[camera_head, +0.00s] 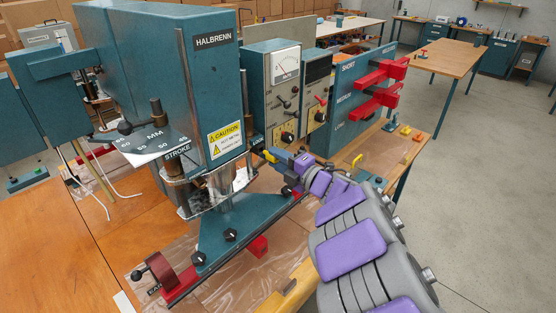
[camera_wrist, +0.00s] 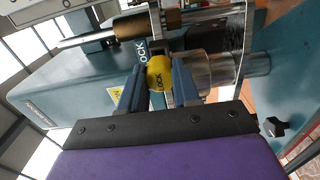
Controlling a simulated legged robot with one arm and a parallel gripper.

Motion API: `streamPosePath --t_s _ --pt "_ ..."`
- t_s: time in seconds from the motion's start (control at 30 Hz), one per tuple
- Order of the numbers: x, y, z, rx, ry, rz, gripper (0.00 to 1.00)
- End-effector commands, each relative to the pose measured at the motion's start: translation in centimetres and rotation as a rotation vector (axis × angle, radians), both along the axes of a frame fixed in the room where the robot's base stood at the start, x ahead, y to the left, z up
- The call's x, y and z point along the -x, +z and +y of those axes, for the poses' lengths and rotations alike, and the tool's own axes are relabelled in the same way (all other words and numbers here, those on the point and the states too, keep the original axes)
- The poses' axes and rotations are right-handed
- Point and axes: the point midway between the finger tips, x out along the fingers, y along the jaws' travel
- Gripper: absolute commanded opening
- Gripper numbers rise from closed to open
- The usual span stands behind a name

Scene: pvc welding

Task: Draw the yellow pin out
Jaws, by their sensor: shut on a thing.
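A small yellow part (camera_head: 268,156) shows at the fingertips there.
A control box with a dial (camera_head: 287,66) stands just behind my gripper. The machine's base (camera_head: 240,225) with black knobs lies in front of the column. Open floor lies at the right.

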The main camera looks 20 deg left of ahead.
Motion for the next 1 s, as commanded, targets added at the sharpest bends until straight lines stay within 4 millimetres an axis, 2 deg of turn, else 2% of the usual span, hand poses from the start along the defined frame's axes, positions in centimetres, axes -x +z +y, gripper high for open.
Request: streamPosePath --t_s 1.0 --pt "-0.9 0.0 2.1 -0.001 0.001 0.000 0.00"
